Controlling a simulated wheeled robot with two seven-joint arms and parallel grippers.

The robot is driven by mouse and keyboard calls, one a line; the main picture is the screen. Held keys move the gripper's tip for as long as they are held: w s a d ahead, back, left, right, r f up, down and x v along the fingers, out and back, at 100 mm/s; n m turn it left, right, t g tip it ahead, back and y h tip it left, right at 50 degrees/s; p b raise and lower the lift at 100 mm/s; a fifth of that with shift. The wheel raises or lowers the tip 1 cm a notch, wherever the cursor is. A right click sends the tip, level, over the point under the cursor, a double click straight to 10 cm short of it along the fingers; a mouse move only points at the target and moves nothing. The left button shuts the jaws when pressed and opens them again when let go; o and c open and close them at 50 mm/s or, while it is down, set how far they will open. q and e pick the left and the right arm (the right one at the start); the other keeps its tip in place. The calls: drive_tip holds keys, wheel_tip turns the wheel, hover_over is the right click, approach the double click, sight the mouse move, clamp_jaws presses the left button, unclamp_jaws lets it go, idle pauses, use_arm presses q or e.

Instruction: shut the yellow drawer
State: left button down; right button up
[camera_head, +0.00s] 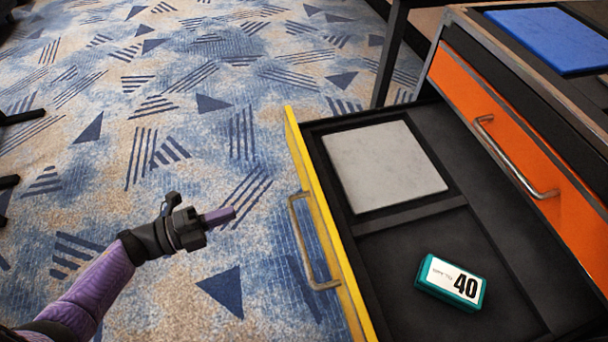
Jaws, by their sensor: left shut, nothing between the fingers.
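The yellow drawer (331,237) stands pulled out from its cabinet, its yellow front facing left with a metal bar handle (306,243). Inside it lie a flat light grey slab (385,165) in the back compartment and a teal box (451,282) marked 40 in the front one. My left gripper (231,214) is shut and empty, to the left of the drawer front. Its purple fingertips point toward the handle, with a gap between them. My right gripper is not in the picture.
The cabinet (455,32) has a shut orange drawer (512,142) with a metal handle, above the yellow one. A blue flat panel (552,40) lies on top. Dark legs show at the left edge. The patterned carpet (150,190) left of the drawer is clear.

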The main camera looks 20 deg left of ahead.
use_arm(q)
wheel_tip(320, 180, up, 2)
drive_tip(key=m+g+h, duration=0.1)
drive_tip(key=m+h, duration=0.1)
drive_tip(key=m, duration=0.1)
drive_tip(key=g+b, duration=0.1)
drive_tip(key=b, duration=0.2)
approach(314, 191)
drive_tip(key=x, duration=0.6)
drive_tip(key=shift+w+d+f, duration=0.15)
drive_tip(key=shift+w+f, duration=0.05)
drive_tip(key=shift+f, duration=0.05)
drive_tip(key=shift+w+d+r, duration=0.15)
drive_tip(key=shift+w+d, duration=0.15)
drive_tip(key=shift+d, duration=0.1)
drive_tip(key=shift+d, duration=0.1)
